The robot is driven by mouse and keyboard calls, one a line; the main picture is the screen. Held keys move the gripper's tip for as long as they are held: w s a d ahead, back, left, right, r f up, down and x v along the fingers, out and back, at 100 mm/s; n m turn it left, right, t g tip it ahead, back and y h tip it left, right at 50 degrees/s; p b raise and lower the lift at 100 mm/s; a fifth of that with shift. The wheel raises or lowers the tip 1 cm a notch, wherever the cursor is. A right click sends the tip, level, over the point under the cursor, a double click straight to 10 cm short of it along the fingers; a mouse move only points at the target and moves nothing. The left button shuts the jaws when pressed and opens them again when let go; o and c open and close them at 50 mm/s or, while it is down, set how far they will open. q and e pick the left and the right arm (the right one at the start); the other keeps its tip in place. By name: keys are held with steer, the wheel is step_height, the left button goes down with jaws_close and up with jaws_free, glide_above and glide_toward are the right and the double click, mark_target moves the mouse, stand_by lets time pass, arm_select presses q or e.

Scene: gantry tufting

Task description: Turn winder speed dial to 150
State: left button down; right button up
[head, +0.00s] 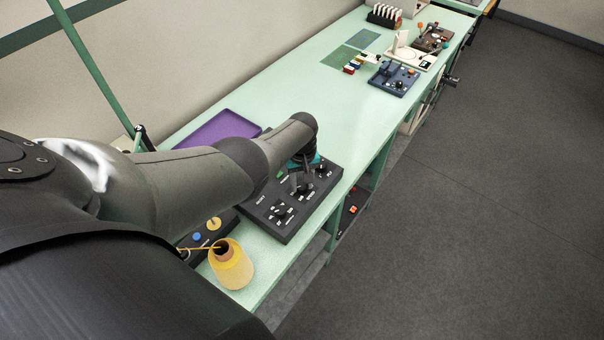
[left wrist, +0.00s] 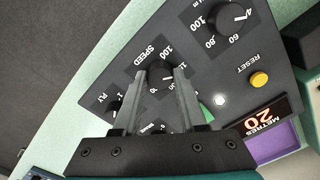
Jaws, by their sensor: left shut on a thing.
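The winder control panel (head: 265,217) is a dark box on the green bench in the head view. It fills much of the left wrist view (left wrist: 190,42). Its speed dial (left wrist: 160,71) is a black knob beside the word SPEED, with a 100 mark next to it. My left gripper (head: 301,188) is over the panel; in the left wrist view its fingers (left wrist: 163,77) are shut on the speed dial. The fingers cover part of the knob and scale, so I cannot read its setting. My right gripper is not in view.
The panel also has another dial (left wrist: 231,16), a yellow RESET button (left wrist: 259,79) and a display (left wrist: 256,118) reading 20 METRES. A yellow cone (head: 231,264) stands near the panel. A purple tray (head: 219,127) lies behind my arm. The bench middle (head: 325,110) is clear.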

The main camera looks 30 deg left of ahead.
mark_target(302, 185)
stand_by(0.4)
arm_select(q)
steer(key=shift+c, duration=2.3)
jaws_free()
steer(key=shift+r, duration=0.2)
steer(key=shift+w+r, duration=0.1)
steer(key=shift+r, duration=0.1)
steer(key=shift+r+b, duration=0.55)
steer(key=shift+r, duration=0.3)
step_height(302, 185, up, 3)
steer(key=shift+r+p, duration=0.1)
steer(key=shift+p, duration=0.5)
step_height(302, 185, up, 10)
steer(key=shift+f, duration=0.2)
